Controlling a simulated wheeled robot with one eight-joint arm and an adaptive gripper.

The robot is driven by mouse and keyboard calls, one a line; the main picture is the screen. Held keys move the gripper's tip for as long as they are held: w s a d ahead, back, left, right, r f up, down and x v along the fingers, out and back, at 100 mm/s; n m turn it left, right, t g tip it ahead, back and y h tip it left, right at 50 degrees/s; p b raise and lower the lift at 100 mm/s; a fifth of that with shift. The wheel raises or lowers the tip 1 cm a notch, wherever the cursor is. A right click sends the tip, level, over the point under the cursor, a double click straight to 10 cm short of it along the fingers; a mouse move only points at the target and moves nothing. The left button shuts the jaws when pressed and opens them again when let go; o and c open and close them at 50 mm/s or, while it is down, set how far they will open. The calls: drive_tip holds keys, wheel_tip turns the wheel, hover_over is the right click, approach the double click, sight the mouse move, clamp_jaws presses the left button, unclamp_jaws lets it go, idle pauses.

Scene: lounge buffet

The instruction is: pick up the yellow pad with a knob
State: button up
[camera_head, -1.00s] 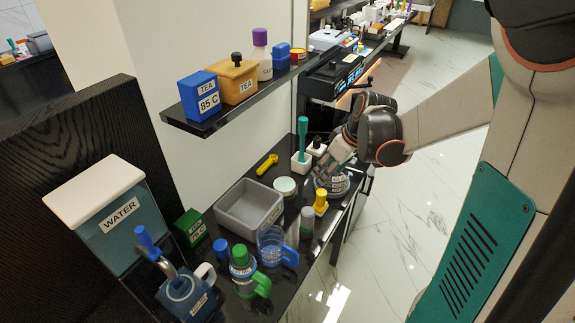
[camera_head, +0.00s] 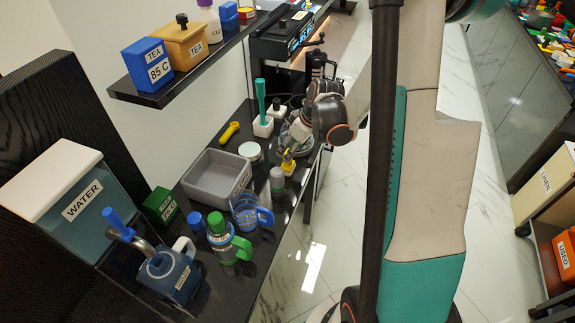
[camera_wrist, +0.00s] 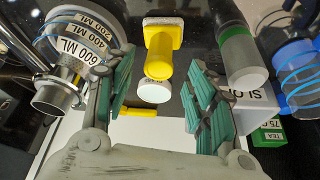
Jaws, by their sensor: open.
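The yellow pad with a knob (camera_head: 288,165) stands near the front edge of the dark counter, next to a grey bottle. In the wrist view, the yellow pad (camera_wrist: 163,32) shows a square base and a round knob. My gripper (camera_wrist: 162,62) is open, with one green-padded finger on each side of the knob. I cannot tell whether either finger touches it. In the head view, my gripper (camera_head: 293,147) is just above and behind the pad, partly hiding it.
The grey bottle (camera_wrist: 240,58) is close right of my fingers; a glass vessel marked 600 ML (camera_wrist: 80,40) is close left. A white-lidded jar (camera_head: 251,151), a grey bin (camera_head: 216,178) and a blue-handled mug (camera_head: 248,212) share the counter. A shelf (camera_head: 175,85) overhangs behind.

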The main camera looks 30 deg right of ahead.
drive_tip(key=b+x, duration=0.2)
drive_tip(key=x, duration=0.3)
drive_tip(key=shift+s+d, duration=0.1)
drive_tip(key=shift+d, duration=0.05)
drive_tip(key=shift+c, duration=0.3)
drive_tip(key=c, duration=1.1)
drive_tip(key=shift+r, duration=0.15)
wheel_tip(320, 180, up, 20)
drive_tip(key=p, duration=0.6)
drive_tip(key=shift+p, duration=0.3)
